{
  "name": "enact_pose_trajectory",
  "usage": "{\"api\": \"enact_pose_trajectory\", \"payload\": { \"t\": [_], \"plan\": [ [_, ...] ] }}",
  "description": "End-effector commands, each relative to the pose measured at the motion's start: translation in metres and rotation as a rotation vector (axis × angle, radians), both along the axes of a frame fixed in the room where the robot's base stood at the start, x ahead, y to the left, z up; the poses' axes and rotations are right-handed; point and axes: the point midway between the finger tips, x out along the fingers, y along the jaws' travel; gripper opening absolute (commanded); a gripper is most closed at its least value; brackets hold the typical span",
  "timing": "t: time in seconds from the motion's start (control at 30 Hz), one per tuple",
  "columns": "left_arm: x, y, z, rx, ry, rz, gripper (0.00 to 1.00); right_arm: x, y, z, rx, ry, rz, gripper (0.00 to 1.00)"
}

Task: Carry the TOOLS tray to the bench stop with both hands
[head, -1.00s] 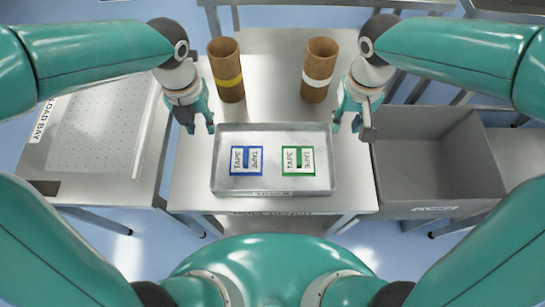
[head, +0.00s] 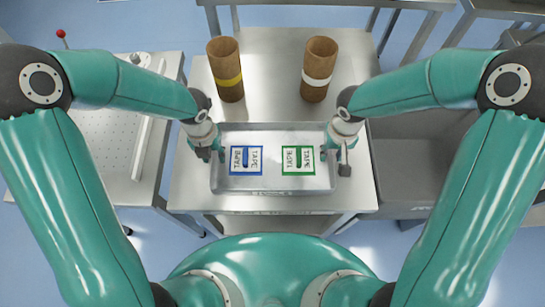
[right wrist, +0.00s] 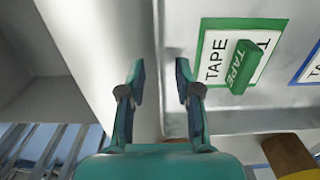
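The metal tray (head: 272,186) lies on the steel table. It holds a blue-framed TAPE label (head: 246,160) with a small blue piece on it and a green-framed TAPE label (head: 298,160) with a small green piece. The right wrist view shows the green piece (right wrist: 238,70) marked TAPE. My left gripper (head: 212,154) is at the tray's left wall, its fingers apart. My right gripper (right wrist: 155,85) is open at the tray's right wall, one finger on each side of the rim; contact is unclear. Lettering on the tray's front is too small to read. I cannot identify the bench stop.
Two cardboard tubes, one yellow-banded (head: 226,75) and one white-banded (head: 319,75), stand behind the tray on the table (head: 275,60). A grey bin (head: 410,160) is at right. A perforated plate (head: 105,140) lies on the left bench.

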Motion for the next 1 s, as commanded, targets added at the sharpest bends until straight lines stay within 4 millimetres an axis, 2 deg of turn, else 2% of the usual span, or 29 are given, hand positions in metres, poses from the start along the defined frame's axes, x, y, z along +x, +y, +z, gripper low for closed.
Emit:
{"api": "enact_pose_trajectory", "payload": {
  "t": [0.33,0.53,0.57,1.0],
  "plan": [
    [0.0,-0.0002,-0.0031,-0.001,-0.001,0.0,0.33,-0.0004,0.0002,-0.0033,0.0,0.001,0.0,0.33],
    [0.0001,-0.0002,-0.0029,-0.001,-0.001,0.0,0.02,-0.0003,0.0001,-0.0031,0.0,0.001,0.0,0.02],
    [0.0001,-0.0002,-0.0029,-0.001,-0.001,0.0,0.0,-0.0003,0.0,-0.0031,0.0,0.001,0.0,0.0],
    [0.0005,-0.0005,-0.0027,-0.001,-0.001,-0.002,0.0,-0.0005,-0.0002,-0.0029,0.0,0.0,-0.002,0.0]
  ]
}}
